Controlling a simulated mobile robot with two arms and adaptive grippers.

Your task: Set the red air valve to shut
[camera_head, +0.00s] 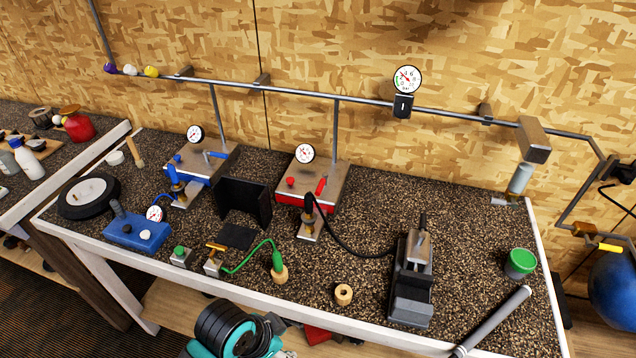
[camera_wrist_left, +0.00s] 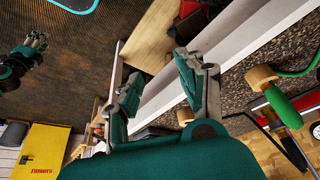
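The red air valve's lever (camera_head: 321,186) sits on the right part of a metal-topped box with a red base (camera_head: 320,202), under a round gauge (camera_head: 305,153). The lever slants toward the back of the bench. A red knob (camera_head: 291,182) is left of it. My left gripper (camera_head: 238,330) is at the front edge of the bench, well short of the valve and apart from it. In the left wrist view its two fingers (camera_wrist_left: 158,90) are spread with nothing between them. A dark gripper, seemingly my right one (camera_wrist_left: 24,62), shows at the left of that view; its fingers are unclear.
A similar blue box (camera_head: 195,168) with a blue lever stands left.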

